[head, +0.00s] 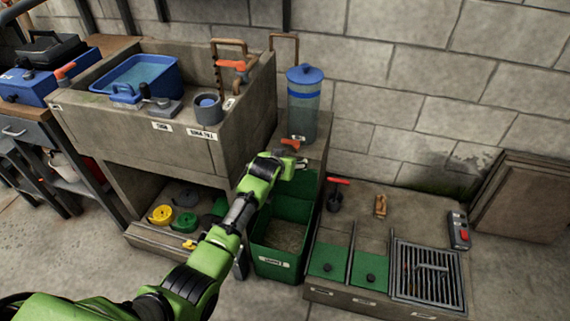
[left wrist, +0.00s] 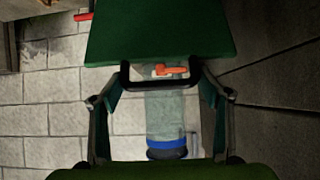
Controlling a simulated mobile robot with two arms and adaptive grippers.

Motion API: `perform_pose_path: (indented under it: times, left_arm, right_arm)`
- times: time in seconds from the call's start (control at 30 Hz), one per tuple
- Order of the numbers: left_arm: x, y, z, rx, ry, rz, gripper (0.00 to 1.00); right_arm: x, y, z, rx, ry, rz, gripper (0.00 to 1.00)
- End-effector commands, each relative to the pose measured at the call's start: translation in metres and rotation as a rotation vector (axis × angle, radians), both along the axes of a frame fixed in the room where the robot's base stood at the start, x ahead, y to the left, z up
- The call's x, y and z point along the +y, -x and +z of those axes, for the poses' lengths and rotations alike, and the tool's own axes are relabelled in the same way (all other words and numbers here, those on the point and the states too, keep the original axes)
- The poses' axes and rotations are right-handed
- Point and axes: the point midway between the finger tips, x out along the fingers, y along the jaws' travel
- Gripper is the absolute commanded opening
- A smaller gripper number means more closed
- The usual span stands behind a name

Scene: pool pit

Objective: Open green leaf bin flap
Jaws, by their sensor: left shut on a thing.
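The green leaf bin (head: 262,262) stands on the floor in the middle of the head view, with a white label on its front. Its top is open and brown-grey contents show inside. The green flap (head: 299,184) is tilted up at the back of the bin, partly hidden by my arm; it also fills the top of the left wrist view (left wrist: 160,32). My left gripper (head: 292,166) is at the raised flap, shut on its black handle (left wrist: 160,84). The fingers show on both sides of the handle in the left wrist view. My right gripper is not in view.
A concrete sink block (head: 130,135) with a blue basin (head: 150,72) stands left of the bin. A blue-topped clear cylinder (head: 303,115) is behind it. To the right are low green panels (head: 328,262) and a metal grate (head: 428,274). Front floor looks clear.

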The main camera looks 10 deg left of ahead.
Motion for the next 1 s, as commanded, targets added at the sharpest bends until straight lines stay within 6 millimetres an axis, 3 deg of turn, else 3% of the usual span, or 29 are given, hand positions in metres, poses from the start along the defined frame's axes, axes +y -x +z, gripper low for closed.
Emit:
perform_pose_path:
  times: [0.4, 0.93, 0.97, 1.0]
  left_arm:
    - [0.003, -0.024, 0.007, -0.009, -0.003, 0.003, 0.31]
    - [0.003, -0.027, 0.008, -0.009, -0.003, 0.003, 0.31]
    - [0.003, -0.027, 0.008, -0.009, -0.003, 0.003, 0.76]
    - [0.003, -0.027, 0.008, -0.008, -0.004, 0.003, 0.76]
  right_arm:
    - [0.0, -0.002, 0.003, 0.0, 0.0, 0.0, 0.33]
    - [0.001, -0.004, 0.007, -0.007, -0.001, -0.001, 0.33]
    - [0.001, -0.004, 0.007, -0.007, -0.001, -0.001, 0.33]
    - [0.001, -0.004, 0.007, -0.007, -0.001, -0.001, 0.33]
